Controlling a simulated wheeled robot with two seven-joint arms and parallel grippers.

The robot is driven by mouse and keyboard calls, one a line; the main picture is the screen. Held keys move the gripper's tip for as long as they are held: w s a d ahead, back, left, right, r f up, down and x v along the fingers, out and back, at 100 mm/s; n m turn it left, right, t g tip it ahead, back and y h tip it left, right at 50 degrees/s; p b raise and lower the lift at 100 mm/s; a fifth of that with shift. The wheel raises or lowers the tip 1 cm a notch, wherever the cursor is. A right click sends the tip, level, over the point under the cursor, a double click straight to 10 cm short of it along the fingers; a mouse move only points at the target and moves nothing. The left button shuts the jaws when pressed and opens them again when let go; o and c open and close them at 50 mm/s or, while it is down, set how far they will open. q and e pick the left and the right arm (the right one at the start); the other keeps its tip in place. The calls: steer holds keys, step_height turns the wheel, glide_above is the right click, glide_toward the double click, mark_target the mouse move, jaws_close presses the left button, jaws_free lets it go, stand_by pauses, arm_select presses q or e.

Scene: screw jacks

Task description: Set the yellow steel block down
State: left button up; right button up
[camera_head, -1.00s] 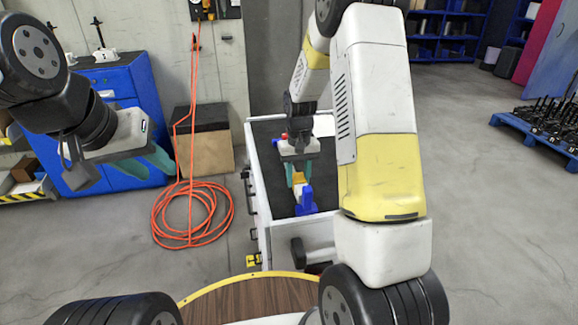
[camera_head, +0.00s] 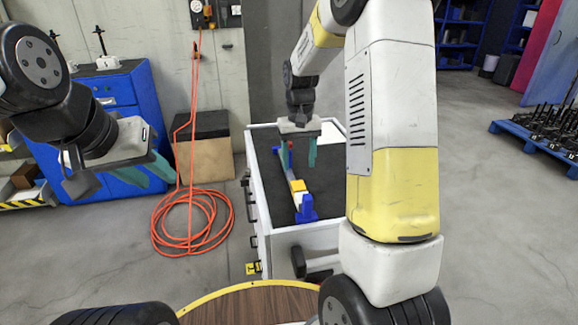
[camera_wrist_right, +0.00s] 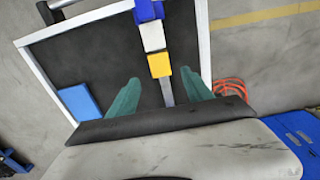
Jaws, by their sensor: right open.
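The yellow steel block (camera_head: 298,186) rests on a narrow grey bar on the cart's dark top, touching a white block. In the right wrist view the yellow block (camera_wrist_right: 159,64) lies beyond the fingertips, beside the white block (camera_wrist_right: 152,36), with a blue block (camera_wrist_right: 148,10) past that. My right gripper (camera_head: 298,158) is open and empty, above the bar and apart from the yellow block; its green fingers (camera_wrist_right: 160,90) straddle the bar in the wrist view. My left gripper (camera_head: 147,170) hangs off to the left with its green fingers apart and nothing between them.
The cart (camera_head: 258,205) has a raised white rim and a handle at the near end. Another blue block (camera_wrist_right: 78,102) lies on its top. A blue cabinet (camera_head: 125,92) and an orange hose (camera_head: 190,215) are at left. A pallet (camera_head: 535,145) stands at far right.

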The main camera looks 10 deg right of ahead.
steer(key=s+r+t+y, duration=0.1)
steer(key=s+r+t, duration=0.2)
steer(key=s+r, duration=0.9)
steer(key=s+a+r+t, duration=0.1)
steer(key=s, duration=0.5)
steer(key=s+a+r+t+y, duration=0.1)
steer(key=s+r+t, duration=0.1)
steer(key=s, duration=0.4)
steer(key=shift+s+r, duration=0.15)
steer(key=shift+r, duration=0.15)
steer(key=shift+a+r, duration=0.1)
steer(key=shift+c, duration=0.5)
